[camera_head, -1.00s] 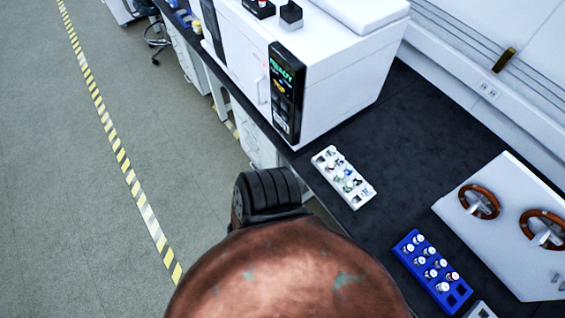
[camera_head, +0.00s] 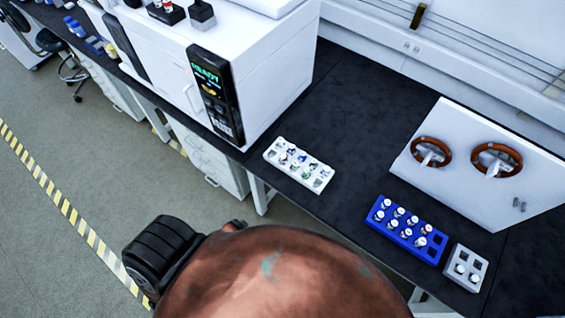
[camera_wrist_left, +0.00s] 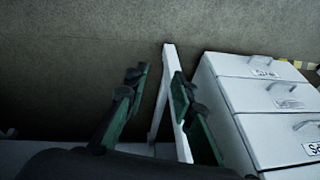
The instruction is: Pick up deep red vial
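Several small vials stand in a blue rack (camera_head: 434,258) and a white rack (camera_head: 317,187) on the dark bench. One vial near the right end of the blue rack (camera_head: 427,229) shows a reddish tint, but it is too small to tell if it is deep red. A black holder (camera_head: 177,16) on top of the white instrument also shows red spots. My left gripper (camera_wrist_left: 158,80) is open and empty in the left wrist view, above the floor beside the bench drawers. No vial shows there. My right gripper is not in view.
A grey rack (camera_head: 481,266) with a few vials stands right of the blue rack. The white instrument (camera_head: 272,75) stands behind the white rack. A white panel with two brown rings (camera_head: 432,152) lies at right. White drawers (camera_wrist_left: 262,97) flank my left gripper. Bare bench lies between the racks.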

